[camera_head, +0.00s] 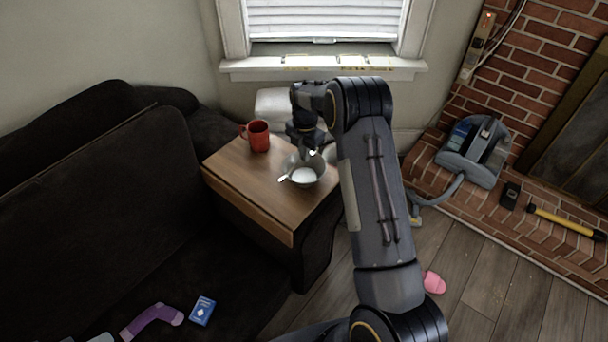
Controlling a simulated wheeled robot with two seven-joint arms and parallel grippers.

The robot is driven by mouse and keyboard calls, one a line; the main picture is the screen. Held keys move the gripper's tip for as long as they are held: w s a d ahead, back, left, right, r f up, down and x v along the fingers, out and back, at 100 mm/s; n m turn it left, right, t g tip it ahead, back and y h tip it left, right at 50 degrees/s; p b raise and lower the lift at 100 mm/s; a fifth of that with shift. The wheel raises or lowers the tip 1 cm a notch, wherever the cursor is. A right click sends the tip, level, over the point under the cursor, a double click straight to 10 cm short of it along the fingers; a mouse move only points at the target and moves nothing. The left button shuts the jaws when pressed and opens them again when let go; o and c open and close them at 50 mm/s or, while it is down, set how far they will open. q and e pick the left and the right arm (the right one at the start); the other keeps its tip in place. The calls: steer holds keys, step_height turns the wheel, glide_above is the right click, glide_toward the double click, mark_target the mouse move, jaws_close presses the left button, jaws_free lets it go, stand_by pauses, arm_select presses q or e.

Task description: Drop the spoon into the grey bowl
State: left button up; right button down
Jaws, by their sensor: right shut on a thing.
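The grey bowl (318,170) stands on the wooden tray table on the sofa arm, with something whitish showing inside it. My right gripper (309,153) reaches down just above the bowl from behind my raised right arm. It is shut on the spoon (285,177), a thin pale shape that slants down over the bowl's left side. The fingertips are small and partly dark, so the exact grip is hard to see. I cannot tell whether the spoon touches the bowl. My left gripper is not in view.
A red mug (257,136) stands on the wooden top (240,175), left of the bowl. The dark sofa (110,220) holds a purple sock (150,318) and a blue card box (202,311).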

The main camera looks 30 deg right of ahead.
steer(key=c, duration=1.5)
jaws_free()
step_height(320, 180, up, 8)
steer(key=shift+s+f, duration=0.1)
